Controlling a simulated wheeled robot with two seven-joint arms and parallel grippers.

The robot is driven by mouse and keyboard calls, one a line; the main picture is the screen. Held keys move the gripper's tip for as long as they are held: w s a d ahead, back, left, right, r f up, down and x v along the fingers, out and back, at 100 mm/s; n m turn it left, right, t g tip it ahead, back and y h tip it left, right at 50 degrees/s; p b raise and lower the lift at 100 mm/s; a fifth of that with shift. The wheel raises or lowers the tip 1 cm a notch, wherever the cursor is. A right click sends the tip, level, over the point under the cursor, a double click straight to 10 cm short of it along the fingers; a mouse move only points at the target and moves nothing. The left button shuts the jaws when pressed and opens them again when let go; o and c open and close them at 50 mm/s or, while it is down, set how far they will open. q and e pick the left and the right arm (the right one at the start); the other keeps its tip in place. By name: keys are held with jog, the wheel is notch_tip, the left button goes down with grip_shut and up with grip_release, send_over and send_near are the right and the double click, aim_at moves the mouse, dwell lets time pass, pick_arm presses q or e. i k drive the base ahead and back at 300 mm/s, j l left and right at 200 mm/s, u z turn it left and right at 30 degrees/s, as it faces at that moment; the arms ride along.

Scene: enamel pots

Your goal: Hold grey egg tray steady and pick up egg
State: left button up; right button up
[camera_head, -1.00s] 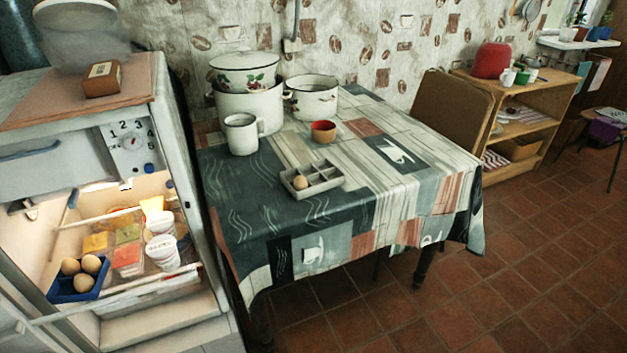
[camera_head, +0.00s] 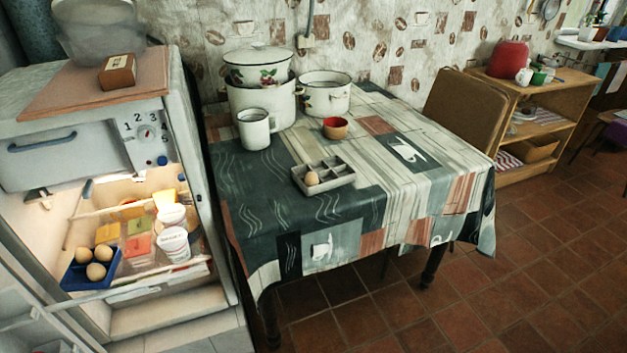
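The grey egg tray (camera_head: 337,170) lies on the table near its front left part. One brown egg (camera_head: 312,178) sits in its front left compartment; the other compartments look empty. A blue tray (camera_head: 75,279) with 3 brown eggs (camera_head: 96,271) stands in the open fridge at the lower left. Neither of my grippers shows in the head view.
The table (camera_head: 420,185) has a patterned cloth. White enamel pots (camera_head: 262,105), a white mug (camera_head: 254,130) and a small red and brown cup (camera_head: 335,128) stand behind the grey tray. The open fridge (camera_head: 190,330) is left of the table; tiled floor is clear at right.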

aim_at(311, 179)
jog(key=i+l+u, duration=1)
jog(key=l, duration=0.3)
jog(key=i, duration=0.05)
